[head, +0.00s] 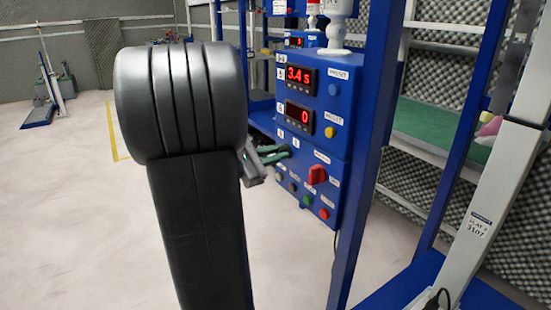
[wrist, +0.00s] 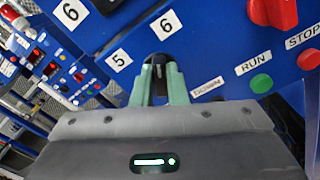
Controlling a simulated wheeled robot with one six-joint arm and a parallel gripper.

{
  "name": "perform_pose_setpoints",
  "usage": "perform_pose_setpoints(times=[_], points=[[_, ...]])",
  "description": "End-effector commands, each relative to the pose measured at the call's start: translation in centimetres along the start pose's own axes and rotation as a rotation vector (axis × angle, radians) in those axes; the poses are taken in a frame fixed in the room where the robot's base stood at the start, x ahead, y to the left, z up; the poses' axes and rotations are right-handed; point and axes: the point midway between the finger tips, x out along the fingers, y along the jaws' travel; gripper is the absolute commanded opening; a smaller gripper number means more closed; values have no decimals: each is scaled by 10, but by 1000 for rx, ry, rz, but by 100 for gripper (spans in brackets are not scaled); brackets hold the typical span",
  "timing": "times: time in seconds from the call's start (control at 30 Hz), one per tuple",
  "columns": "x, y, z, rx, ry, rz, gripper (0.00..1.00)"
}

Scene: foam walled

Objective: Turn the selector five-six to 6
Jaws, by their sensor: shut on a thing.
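The five-six selector (wrist: 158,61) is a small dark knob on the blue panel in the wrist view. Label 5 (wrist: 119,60) is to its left and label 6 (wrist: 167,24) is above it. My gripper (wrist: 159,78) has its green fingers shut on the knob, one on each side. Which label the knob points at is hard to tell because the fingers cover much of it. In the head view, my gripper (head: 273,153) reaches the left part of the blue control box (head: 340,130), and the knob is hidden there.
A red rotary switch (head: 317,174) sits to the right on the box, with green (head: 307,201) and red (head: 324,213) buttons below. Two red displays (head: 299,78) are above. A blue post (head: 366,150) stands close at the right. Open floor lies left.

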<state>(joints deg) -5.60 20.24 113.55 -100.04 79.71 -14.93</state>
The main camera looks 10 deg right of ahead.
Motion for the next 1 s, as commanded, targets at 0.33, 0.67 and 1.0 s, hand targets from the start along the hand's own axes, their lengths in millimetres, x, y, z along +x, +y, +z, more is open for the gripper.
perform_pose_setpoints(times=[0.33, 0.67, 1.0], points=[[0, 0, 0, 10, 1, 0, 0], [0, 0, 0, 9, 1, 0, 35], [-10, 1, 0, 9, 3, 3, 35]])
